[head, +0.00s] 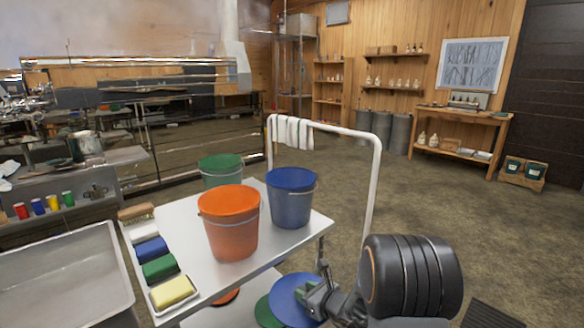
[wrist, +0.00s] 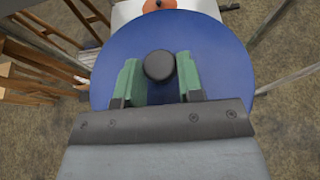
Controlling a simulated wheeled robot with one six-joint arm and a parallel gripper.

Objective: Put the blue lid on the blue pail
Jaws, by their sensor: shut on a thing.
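The blue pail (head: 291,202) stands upright on the cart's top, at the right rear, with a wire handle. The blue lid (head: 291,300) is a flat disc low beside the cart, below its top. In the wrist view the lid (wrist: 215,50) fills the upper middle, with a black knob (wrist: 159,65) at its centre. My gripper (head: 322,287) is shut on that knob, its green fingers on either side. Floor shows around the lid in the wrist view, so it seems to overhang the shelf edge; its height above the shelf is hard to judge.
The orange pail (head: 230,228) and green pail (head: 221,170) stand beside the blue pail. Several sponges and a brush line the left edge of the cart (head: 190,240). A green lid (head: 266,312) and an orange lid (wrist: 172,4) lie on the lower shelf. A white rail (head: 375,185) rises behind.

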